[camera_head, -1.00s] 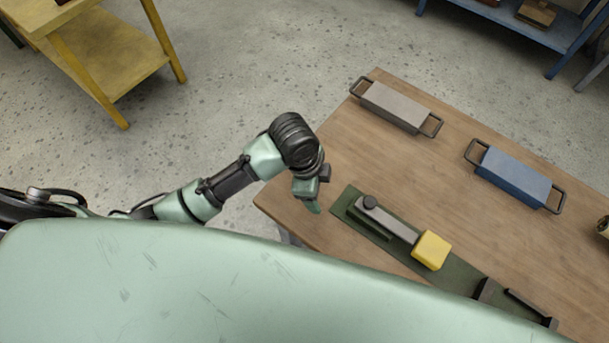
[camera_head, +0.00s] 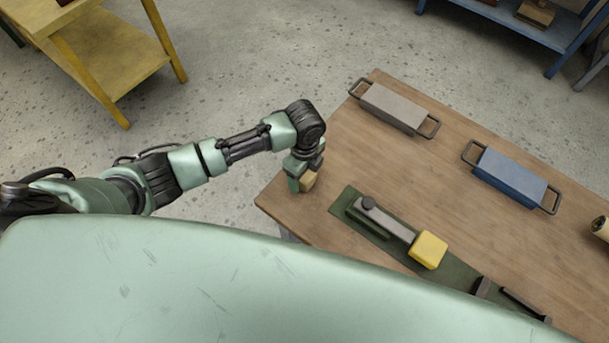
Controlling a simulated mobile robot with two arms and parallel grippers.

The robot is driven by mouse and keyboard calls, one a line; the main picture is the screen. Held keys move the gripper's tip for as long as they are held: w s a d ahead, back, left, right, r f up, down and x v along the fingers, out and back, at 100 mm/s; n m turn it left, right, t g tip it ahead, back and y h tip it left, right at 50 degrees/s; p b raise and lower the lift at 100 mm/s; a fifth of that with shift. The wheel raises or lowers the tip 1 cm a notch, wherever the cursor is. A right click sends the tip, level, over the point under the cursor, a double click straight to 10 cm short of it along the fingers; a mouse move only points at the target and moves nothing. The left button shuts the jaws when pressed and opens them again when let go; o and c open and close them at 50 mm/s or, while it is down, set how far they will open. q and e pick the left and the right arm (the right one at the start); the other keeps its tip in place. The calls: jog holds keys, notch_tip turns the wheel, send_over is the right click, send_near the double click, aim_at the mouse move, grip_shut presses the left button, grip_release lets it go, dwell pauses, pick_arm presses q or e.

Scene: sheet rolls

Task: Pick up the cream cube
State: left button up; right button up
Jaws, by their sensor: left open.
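My left gripper (camera_head: 302,177) is open and points down over the table corner, right at the cube. One greenish finger is on the cube's left side. I cannot tell whether the fingers touch the cube. My right gripper is not in view.
A grey handled block (camera_head: 395,107) and a blue one (camera_head: 511,176) lie farther back. The table's middle is clear.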

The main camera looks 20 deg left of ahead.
pick_arm(q)
jog(key=shift+f, duration=0.3)
jog(key=c, duration=1.5)
jog(key=shift+c, duration=0.2)
jog(key=shift+r, duration=0.15)
